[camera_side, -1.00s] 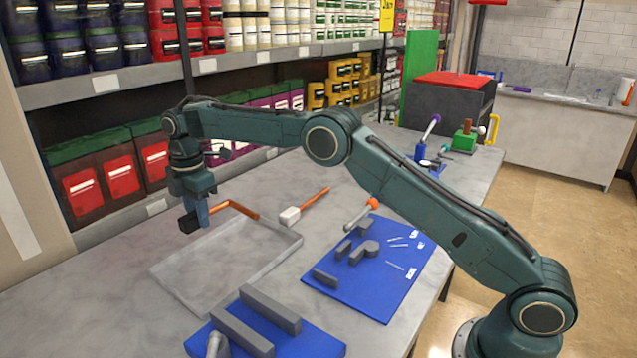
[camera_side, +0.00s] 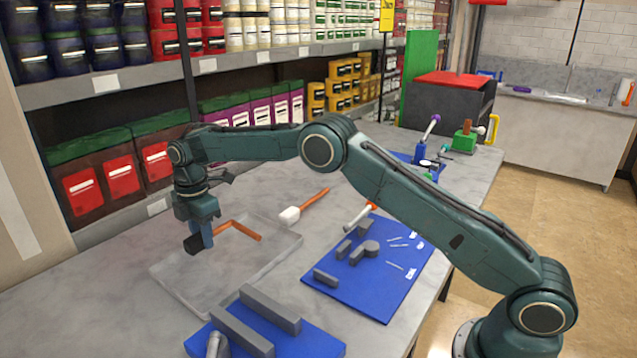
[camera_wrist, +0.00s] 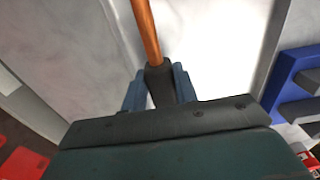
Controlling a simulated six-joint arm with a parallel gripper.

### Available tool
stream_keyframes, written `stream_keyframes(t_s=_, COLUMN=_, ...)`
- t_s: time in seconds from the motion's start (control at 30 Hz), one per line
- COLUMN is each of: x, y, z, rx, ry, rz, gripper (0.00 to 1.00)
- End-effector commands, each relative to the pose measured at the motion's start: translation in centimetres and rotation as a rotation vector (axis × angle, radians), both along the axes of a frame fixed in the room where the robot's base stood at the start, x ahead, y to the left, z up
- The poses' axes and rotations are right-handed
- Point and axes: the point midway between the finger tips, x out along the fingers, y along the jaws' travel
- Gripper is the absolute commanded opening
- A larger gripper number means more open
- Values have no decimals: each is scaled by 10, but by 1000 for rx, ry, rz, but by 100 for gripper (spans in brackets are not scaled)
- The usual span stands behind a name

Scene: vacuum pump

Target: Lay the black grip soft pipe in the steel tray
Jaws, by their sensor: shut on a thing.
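My gripper (camera_side: 206,238) is shut on the black grip (camera_side: 193,245) of the bent orange soft pipe (camera_side: 240,231). In the wrist view, my gripper (camera_wrist: 158,88) has the black grip (camera_wrist: 159,82) between its two blue fingers, and the orange pipe (camera_wrist: 146,28) runs up out of the picture. The shallow grey steel tray (camera_side: 228,272) lies flat on the bench. In the side view the pipe and gripper are over its back left part. I cannot tell whether the pipe touches the tray floor.
A white-headed mallet (camera_side: 290,214) lies behind the tray. Right of it are an orange-ended tool (camera_side: 356,216) and a blue board (camera_side: 366,288) with grey blocks. Another blue board (camera_side: 320,345) with grey bars sits in front. Shelves of containers line the back.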

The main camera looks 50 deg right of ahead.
Motion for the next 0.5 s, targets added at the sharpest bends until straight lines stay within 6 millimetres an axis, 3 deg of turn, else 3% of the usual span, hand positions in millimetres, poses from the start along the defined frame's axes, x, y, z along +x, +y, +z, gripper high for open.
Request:
stream_keyframes(t_s=0.2, x=0, y=0, z=-21, rx=0, ry=0, rz=0, gripper=0)
stream_keyframes(t_s=0.5, x=0, y=0, z=-23, rx=1, ry=-1, rz=0, gripper=0)
